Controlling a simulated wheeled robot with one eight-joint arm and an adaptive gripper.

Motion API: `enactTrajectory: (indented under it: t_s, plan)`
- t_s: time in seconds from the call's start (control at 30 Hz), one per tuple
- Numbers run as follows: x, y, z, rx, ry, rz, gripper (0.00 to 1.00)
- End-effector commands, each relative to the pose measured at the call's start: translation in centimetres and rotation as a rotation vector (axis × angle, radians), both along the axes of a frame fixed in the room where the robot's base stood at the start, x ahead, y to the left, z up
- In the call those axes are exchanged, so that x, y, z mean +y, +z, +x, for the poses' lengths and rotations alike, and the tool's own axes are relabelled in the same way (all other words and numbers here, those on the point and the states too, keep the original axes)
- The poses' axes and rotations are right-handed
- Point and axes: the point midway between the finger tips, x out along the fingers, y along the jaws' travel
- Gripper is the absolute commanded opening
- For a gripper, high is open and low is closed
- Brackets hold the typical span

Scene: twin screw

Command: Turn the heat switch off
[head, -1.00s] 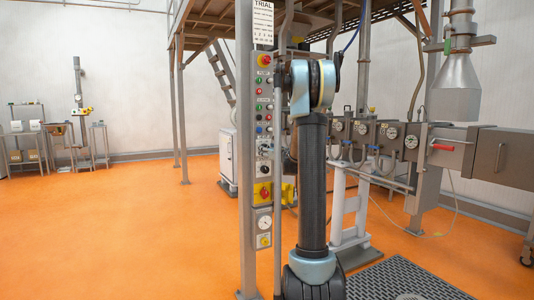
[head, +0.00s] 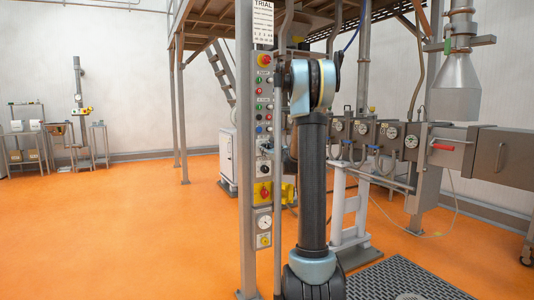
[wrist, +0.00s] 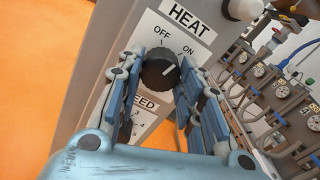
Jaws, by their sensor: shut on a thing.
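The heat switch is a round black knob (wrist: 160,71) on a white label plate marked HEAT, in the middle of the wrist view. OFF is printed at its upper left and ON at its upper right. The white pointer line on the knob points up and right, towards the ON mark. My gripper (wrist: 160,82) is shut on the knob, with one blue-grey padded finger on each side. In the head view the control panel (head: 264,95) stands left of my arm, and my gripper cannot be made out clearly there.
A SPEED dial plate (wrist: 142,112) sits just below the knob, partly covered by my fingers. Machinery with several gauges (head: 411,141) stands to the right. Open orange floor (head: 120,230) lies left.

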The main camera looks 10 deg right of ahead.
Motion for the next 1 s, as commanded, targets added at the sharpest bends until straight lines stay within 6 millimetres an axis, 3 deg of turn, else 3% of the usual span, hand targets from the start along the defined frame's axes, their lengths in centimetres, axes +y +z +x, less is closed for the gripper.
enactTrajectory:
  t_s: [0.6,1.0]
  plan:
    - [0.05,-0.02,-0.02,-0.172,0.002,-0.527,0.10]
    - [0.13,-0.05,-0.06,-0.232,0.004,-0.716,0.10]
